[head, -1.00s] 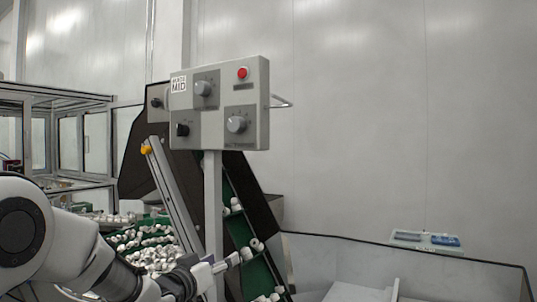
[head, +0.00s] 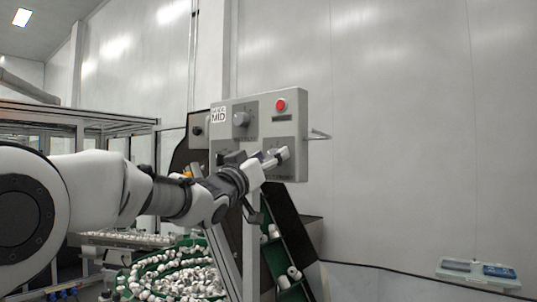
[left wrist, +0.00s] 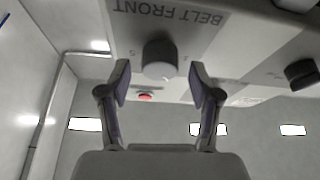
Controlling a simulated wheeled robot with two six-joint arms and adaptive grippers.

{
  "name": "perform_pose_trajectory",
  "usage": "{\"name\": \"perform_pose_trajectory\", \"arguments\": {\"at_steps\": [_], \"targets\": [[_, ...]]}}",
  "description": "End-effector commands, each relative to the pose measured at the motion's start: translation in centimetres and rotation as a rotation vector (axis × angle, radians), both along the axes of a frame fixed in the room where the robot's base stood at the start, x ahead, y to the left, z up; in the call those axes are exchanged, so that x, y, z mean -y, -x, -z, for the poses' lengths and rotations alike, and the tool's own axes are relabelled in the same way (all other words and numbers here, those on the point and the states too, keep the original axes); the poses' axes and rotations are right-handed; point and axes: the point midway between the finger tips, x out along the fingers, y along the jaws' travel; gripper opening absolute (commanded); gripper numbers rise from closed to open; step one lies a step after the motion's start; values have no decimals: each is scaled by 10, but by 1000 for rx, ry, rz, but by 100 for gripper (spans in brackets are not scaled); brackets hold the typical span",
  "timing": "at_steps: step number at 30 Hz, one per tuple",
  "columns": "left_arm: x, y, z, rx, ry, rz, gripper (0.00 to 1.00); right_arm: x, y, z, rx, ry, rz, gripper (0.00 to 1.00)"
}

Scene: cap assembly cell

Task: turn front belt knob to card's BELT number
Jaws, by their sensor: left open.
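The front belt knob (left wrist: 160,57) is a grey round knob under the upside-down label "BELT FRONT" in the left wrist view. My left gripper (left wrist: 160,78) is open, with one finger on each side of the knob in the picture; no contact shows. In the head view my left gripper (head: 274,160) covers the lower part of the grey control panel (head: 262,100), hiding this knob. The card (head: 218,115) at the panel's upper left shows "MID"; its smaller text and any BELT number are unreadable. My right gripper is not in view.
Another grey knob (head: 241,118) and a red button (head: 281,105) are on the panel's upper part. A black knob (left wrist: 303,73) sits beside the front belt knob. A green conveyor (head: 287,272) with white caps runs below. A metal handle (head: 320,136) sticks out right.

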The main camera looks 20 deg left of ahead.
Motion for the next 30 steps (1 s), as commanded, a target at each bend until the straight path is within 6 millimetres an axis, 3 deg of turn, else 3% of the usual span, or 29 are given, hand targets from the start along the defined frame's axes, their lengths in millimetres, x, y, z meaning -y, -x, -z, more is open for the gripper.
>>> {"name": "perform_pose_trajectory", "arguments": {"at_steps": [5,9,10,20,30], "targets": [[0,0,2,-1,0,0,60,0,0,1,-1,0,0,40],[0,0,2,-1,0,0,11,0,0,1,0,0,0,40],[0,0,2,-1,0,0,4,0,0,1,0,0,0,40],[0,0,1,6,-16,1,4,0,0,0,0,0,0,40],[-2,0,0,60,-165,-1,4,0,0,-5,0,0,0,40]]}}
